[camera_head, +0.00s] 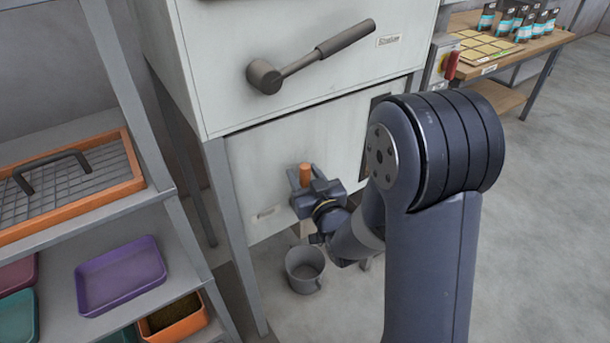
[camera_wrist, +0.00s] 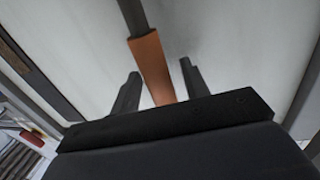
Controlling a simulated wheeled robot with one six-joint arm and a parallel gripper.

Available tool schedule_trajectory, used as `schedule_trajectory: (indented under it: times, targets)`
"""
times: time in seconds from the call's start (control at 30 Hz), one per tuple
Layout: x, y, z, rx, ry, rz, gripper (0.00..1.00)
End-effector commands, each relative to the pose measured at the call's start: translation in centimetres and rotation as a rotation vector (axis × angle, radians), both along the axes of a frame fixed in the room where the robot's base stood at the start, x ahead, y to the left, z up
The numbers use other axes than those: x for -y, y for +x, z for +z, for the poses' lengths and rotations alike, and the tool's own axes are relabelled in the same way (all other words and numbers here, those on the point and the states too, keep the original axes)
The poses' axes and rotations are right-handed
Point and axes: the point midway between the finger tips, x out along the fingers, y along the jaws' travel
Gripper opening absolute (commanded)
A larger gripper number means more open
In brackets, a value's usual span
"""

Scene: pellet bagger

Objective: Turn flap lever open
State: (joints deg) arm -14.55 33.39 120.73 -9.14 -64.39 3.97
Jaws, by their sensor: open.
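A lever with an orange grip (camera_head: 305,174) is on the lower front of the pale grey machine (camera_head: 290,135). In the wrist view its orange grip (camera_wrist: 152,66) hangs from a dark grey bar (camera_wrist: 133,15). My gripper (camera_head: 305,183) is at this lever, low on the machine front. In the wrist view the fingers of my gripper (camera_wrist: 160,75) are apart, one on each side of the orange grip, with gaps showing on both sides. The lever's pivot is not clear in the head view.
A larger grey lever (camera_head: 310,57) is on the upper panel, above my gripper. A grey bucket (camera_head: 304,270) stands on the floor below. A shelf with trays (camera_head: 120,275) is at the left. A red-handled switch (camera_head: 451,65) and a wooden bench (camera_head: 540,45) are at the right.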

Motion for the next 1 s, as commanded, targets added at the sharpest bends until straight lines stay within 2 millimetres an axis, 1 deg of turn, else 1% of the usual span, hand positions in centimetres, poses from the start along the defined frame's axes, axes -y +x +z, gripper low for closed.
schedule_trajectory:
  times: [0.03,0.07,0.5,0.57,1.0]
  targets:
    - [0.00,-0.01,0.00,0.000,0.000,0.000,0.43]
    - [0.02,-0.01,0.00,0.000,0.000,0.000,0.40]
    - [0.02,-0.03,0.01,0.000,0.000,0.000,0.04]
    - [0.02,-0.03,0.01,0.000,0.000,0.000,0.00]
    - [0.28,0.12,-0.04,-0.010,0.015,-0.002,0.00]
